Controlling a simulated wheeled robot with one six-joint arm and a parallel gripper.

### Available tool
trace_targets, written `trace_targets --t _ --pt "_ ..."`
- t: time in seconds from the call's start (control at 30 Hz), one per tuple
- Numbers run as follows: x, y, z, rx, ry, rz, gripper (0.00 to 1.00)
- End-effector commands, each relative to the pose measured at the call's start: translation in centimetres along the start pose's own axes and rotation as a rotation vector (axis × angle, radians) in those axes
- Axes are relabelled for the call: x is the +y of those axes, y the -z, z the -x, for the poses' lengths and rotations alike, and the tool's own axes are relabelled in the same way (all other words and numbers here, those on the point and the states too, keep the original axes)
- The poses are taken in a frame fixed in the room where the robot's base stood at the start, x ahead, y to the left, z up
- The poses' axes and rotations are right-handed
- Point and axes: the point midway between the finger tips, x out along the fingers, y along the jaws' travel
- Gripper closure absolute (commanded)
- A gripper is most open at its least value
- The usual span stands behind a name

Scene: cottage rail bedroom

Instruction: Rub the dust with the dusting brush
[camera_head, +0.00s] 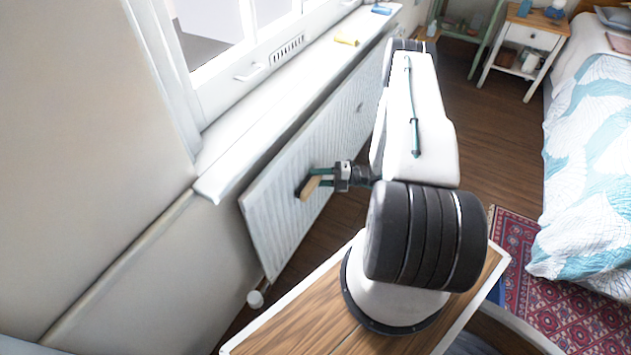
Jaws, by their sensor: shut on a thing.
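My gripper (318,178) is shut on the dusting brush (309,188), left of my arm and in front of the white radiator (285,205). The brush has a light wooden body, and its dark bristle side faces the radiator. I cannot tell whether the bristles touch the panel. A small grey mark (360,107) shows higher up on the radiator's far part; I cannot tell if it is dust. My arm hides part of the radiator's far end.
A white windowsill (270,103) juts out above the radiator, with a yellow cloth (346,40) and a blue item (381,10) on it. A radiator valve (255,298) is low at the near end. A bed (590,150) and nightstand (528,37) stand right.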

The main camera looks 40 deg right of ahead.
Motion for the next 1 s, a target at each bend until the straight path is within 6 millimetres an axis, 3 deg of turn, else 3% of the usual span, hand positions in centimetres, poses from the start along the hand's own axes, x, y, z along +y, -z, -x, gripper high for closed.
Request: trace_targets --t 0.33,0.57,0.67,1.0 --pt "0.0 -0.8 0.1 0.001 -0.001 -0.001 0.8" --pt "0.0 0.6 -0.8 0.003 -0.001 -0.003 0.8" --pt "0.0 1.3 -1.4 0.004 -0.001 -0.002 0.87" --pt "0.0 2.7 -2.5 0.009 -0.001 -0.002 0.87"
